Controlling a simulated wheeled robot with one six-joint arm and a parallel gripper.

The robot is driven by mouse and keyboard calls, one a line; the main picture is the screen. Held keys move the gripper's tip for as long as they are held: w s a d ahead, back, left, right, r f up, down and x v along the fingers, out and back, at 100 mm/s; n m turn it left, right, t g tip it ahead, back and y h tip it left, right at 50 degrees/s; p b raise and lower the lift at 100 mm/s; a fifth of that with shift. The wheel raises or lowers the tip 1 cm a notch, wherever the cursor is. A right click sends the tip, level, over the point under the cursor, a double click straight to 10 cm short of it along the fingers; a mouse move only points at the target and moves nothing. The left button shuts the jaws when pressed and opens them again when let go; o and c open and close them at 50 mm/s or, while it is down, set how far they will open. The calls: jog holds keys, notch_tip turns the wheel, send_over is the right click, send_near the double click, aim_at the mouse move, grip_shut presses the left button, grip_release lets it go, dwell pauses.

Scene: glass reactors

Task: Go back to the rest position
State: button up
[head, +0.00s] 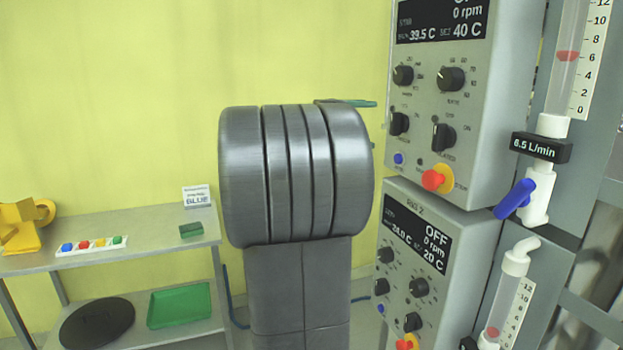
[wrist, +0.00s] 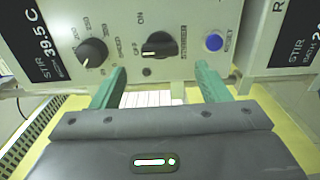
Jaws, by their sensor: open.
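My gripper (wrist: 162,72) is open, with its two green fingers apart and nothing between them. In the wrist view the fingertips are just below a black stirrer switch (wrist: 160,45) on a grey control panel (wrist: 120,20); I cannot tell the exact gap. A black speed knob (wrist: 92,52) is left of the switch and a blue reset button (wrist: 213,42) is right of it. In the head view my grey arm hides most of the gripper; a green finger (head: 360,103) shows beside the upper control box (head: 425,110).
The upper box stands above a second box (head: 400,230) reading OFF. A flow meter (head: 566,60) with a blue valve handle (head: 515,199) is at right. At left a shelf (head: 130,245) holds a yellow object (head: 22,228), a sign (head: 198,197) and a green tray (head: 180,305).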

aim_at(391, 122)
jog(key=p+x, duration=0.1)
jog(key=x, duration=0.5)
jog(key=shift+d, duration=0.25)
jog(key=shift+w+f+m+b, duration=0.1)
jog(key=shift+m+b, duration=0.25)
jog(key=shift+m, duration=0.05)
jog(key=m, duration=0.5)
jog(key=shift+a+b, duration=0.1)
jog(key=shift+b, duration=0.3)
jog(key=m, duration=0.2)
jog(key=m+p, duration=0.1)
jog(key=m, duration=0.3)
jog(key=shift+r, duration=0.3)
jog(key=shift+v, duration=1.65)
jog(key=shift+f+b, duration=0.15)
jog(key=shift+b, duration=0.15)
